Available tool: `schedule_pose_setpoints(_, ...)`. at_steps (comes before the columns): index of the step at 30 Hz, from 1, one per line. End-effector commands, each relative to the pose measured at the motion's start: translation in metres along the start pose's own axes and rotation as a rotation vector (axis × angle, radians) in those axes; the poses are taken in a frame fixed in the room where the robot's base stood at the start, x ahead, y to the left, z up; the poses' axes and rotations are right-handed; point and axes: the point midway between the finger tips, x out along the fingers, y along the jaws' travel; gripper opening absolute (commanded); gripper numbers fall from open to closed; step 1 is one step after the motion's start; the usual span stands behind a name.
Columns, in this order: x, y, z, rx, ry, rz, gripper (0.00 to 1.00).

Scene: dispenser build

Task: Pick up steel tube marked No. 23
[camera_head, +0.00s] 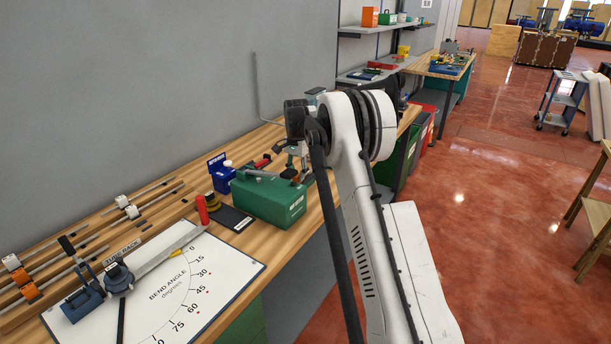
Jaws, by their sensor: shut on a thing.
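A thin grey steel tube with a bend (257,85) stands up against the grey wall. Its long leg is nearly upright, and its short lower leg runs right to my gripper (290,122). My gripper is shut on this tube above the back of the workbench. My arm and wrist hide most of the gripper and the fingertips do not show clearly. No number can be read on the tube. The tube rack (122,248) at the left of the bench holds straight tubes (150,187) with white and orange clamps.
The bench (85,210) carries a bend-angle board (215,262) with a blue-based bender (82,303) and a red-handled tool (202,210). A green box (270,198) and a small blue box (221,177) stand near my arm. Wall shelves (380,28) are behind; open floor (490,200) lies right.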

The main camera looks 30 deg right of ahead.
Motion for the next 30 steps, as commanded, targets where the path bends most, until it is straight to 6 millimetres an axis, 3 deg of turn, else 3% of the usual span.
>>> schedule_pose_setpoints(30, -0.044, 0.0, 0.0, 0.0, 0.0, 0.0, 0.0)
